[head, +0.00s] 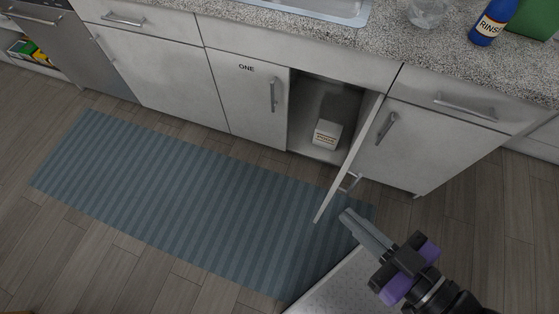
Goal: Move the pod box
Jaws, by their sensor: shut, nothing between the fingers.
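A small white box (327,134) with a dark label, which looks like the pod box, sits inside the open cabinet (321,105) on its floor, near the front. The label is too small to read. The cabinet door (346,166) is swung outward, its edge pointing toward me. My gripper (346,216) is shut and empty. It is in front of the cabinet, to the lower right of the box, near the open door's handle (350,182). I cannot tell whether it touches the door.
A blue striped rug (190,195) lies on the wood floor. Closed cabinet doors, one marked "ONE" (247,68), flank the opening. The countertop (390,45) holds a blue RINSE bottle (492,23), a clear glass item (428,11) and a sink (325,8).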

